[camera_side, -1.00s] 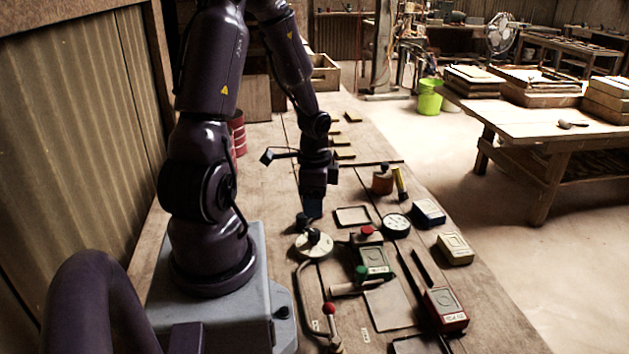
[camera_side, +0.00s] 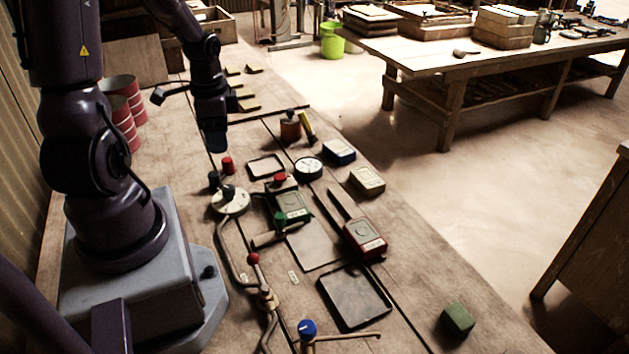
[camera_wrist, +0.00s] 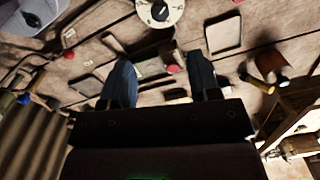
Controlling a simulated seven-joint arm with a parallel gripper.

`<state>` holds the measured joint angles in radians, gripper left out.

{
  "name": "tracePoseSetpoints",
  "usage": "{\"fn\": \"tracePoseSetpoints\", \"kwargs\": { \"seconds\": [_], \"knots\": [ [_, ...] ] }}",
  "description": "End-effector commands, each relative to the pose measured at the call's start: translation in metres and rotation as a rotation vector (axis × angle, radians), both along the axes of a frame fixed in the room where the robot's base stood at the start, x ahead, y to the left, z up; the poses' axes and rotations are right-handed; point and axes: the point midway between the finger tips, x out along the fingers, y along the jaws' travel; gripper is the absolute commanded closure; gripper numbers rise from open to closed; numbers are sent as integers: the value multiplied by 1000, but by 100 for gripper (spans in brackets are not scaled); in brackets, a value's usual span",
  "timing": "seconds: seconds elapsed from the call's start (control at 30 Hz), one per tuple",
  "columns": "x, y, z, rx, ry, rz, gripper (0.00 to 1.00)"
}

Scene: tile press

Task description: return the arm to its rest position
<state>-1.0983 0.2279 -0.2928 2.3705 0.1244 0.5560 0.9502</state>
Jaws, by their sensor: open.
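My dark gripper (camera_side: 213,145) hangs pointing down above the bench in the side view, behind the pale round dial plate (camera_side: 231,203) with its black knob. In the wrist view my gripper's two fingers (camera_wrist: 162,80) are spread apart with nothing held between them. Past them I see the green-grey block with a red knob (camera_wrist: 172,69) and the dial plate (camera_wrist: 160,11). The fingers seem to be clear of these things.
Red striped cans (camera_side: 122,100) stand behind my arm. A red cylinder (camera_side: 290,128), a round gauge (camera_side: 308,169), a red box (camera_side: 365,240) and a dark tray (camera_side: 355,297) lie along the bench. A blue-knobbed lever (camera_side: 307,329) is at the front.

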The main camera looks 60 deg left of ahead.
Motion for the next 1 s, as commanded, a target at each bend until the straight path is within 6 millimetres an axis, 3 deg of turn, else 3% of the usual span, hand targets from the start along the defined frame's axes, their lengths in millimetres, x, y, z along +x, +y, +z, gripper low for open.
{"fn": "tracePoseSetpoints", "kwargs": {
  "seconds": [0.2,0.47,0.7,0.9,1.0],
  "knots": [
    [-12,-8,2,-36,51,249,44],
    [0,-43,58,55,6,513,44],
    [17,-110,122,76,-195,554,44],
    [14,-168,166,-5,-391,404,44],
    [12,-185,179,-39,-457,317,44]
  ]
}}
